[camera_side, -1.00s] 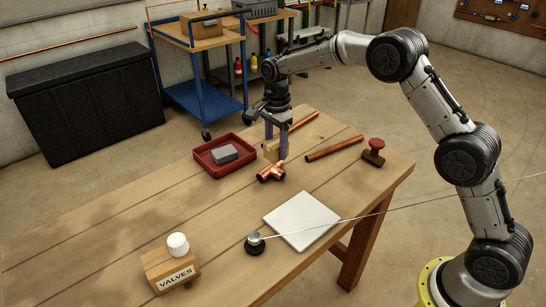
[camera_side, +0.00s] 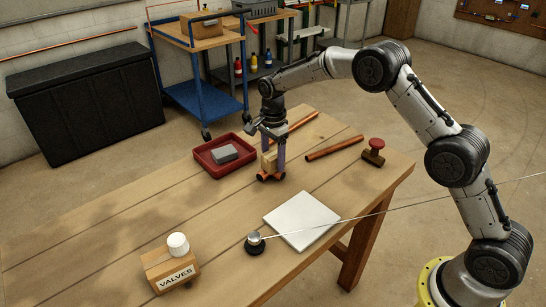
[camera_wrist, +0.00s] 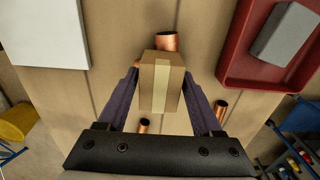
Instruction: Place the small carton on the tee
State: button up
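The small carton (camera_side: 268,162) is a brown box with a paler tape strip. My gripper (camera_side: 272,163) is shut on it, one purple finger on each side. The carton also shows between the fingers in the wrist view (camera_wrist: 160,85). The copper tee (camera_side: 264,178) lies on the table directly under the carton, partly hidden by it and the fingers. One copper end of the tee (camera_wrist: 166,40) shows beyond the carton in the wrist view. The carton looks upright; I cannot tell whether its underside touches the tee.
A red tray (camera_side: 225,168) with a grey block (camera_side: 224,154) stands close to the left. Copper pipes (camera_side: 334,147) and a red-topped object (camera_side: 374,151) lie right. A white plate (camera_side: 301,220), a round silver-topped object (camera_side: 255,243) and a VALVES box (camera_side: 171,270) are nearer.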

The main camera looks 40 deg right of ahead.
aim_at(273, 154)
jog(key=shift+o, duration=0.9)
notch_tip(273, 154, up, 12)
jog(key=shift+r, duration=0.2)
jog(key=s+d+r+n+t, duration=0.1)
jog(key=s+r+n+t, duration=0.2)
jog(key=s+r+n, duration=0.85)
jog(key=s+f+n+t, duration=0.1)
jog(key=s+f+n, duration=0.1)
jog(key=s, duration=1.1)
jog(key=s+f+n+t, duration=0.1)
jog(key=s+n, duration=0.3)
jog(key=s, duration=1)
jog(key=shift+s+d+f+t, duration=0.15)
jog(key=shift+d+f+t, duration=0.2)
jog(key=shift+f, duration=0.55)
